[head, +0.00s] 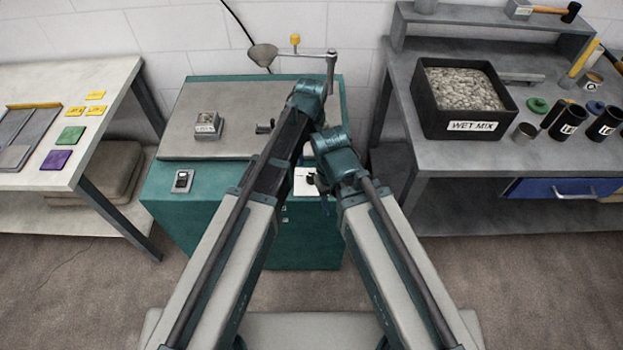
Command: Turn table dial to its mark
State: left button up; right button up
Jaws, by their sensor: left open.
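A teal cabinet-like table (165,215) with a grey top stands in the middle. A small white plate (303,187) is on its front edge, partly hidden behind my arms. It may carry the dial, but I cannot make out the knob or its mark. My left arm reaches over the table. Its gripper (317,181) is open, mostly hidden behind my right wrist, with a dark part close to the white plate. I cannot tell whether it touches anything. My right arm ends in front of the table, its jaws hidden.
A rocker switch (182,181) is on the table's front left.

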aim_at(311, 177)
pick_arm(q)
notch_tip(311, 177, down, 10)
jog(key=b, duration=0.8)
jog(key=shift+r+b, duration=0.15)
jog(key=shift+b, duration=0.15)
grip_shut()
